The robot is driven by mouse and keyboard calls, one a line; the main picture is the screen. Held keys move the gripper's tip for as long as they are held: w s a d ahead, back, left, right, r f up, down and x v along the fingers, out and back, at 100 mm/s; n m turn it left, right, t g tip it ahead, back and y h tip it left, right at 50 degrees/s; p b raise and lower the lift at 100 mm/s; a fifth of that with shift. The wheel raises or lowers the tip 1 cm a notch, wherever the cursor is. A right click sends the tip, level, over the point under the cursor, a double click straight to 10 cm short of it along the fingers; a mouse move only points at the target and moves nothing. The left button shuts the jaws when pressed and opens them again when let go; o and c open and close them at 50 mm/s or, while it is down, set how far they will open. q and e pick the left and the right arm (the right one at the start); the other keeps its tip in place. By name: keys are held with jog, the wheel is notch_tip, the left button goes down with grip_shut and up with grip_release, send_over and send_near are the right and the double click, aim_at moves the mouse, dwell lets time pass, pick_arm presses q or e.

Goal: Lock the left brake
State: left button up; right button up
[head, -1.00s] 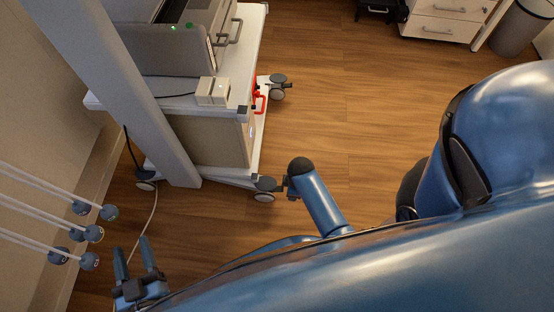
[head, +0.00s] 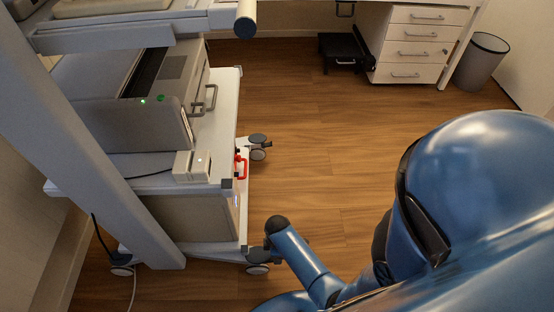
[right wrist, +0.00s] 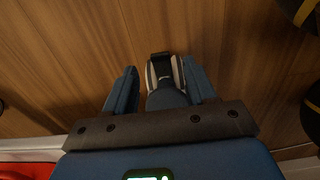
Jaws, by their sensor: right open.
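The white cart (head: 228,120) stands at the left in the head view. Its near caster (head: 257,269) is at the lower corner, partly behind my right arm. Its far caster (head: 258,141) has a dark pedal pointing right. In the right wrist view, a caster with pale wheel sides and a black tab (right wrist: 160,57) shows between the fingers of my right gripper (right wrist: 160,68). That gripper is open, and I cannot tell whether it touches the caster. In the head view my right arm ends beside the near caster, its fingers mostly hidden. My left gripper is out of view.
A red handle (head: 241,167) sits on the cart's side. A grey device (head: 150,115) and a small white box (head: 192,166) are on top. A pale column (head: 75,140) crosses the left. Drawers (head: 414,48) and a bin (head: 482,60) stand far right. The middle floor is clear.

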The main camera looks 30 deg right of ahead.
jog(key=shift+f+b, duration=1.15)
jog(key=shift+f, duration=1.25)
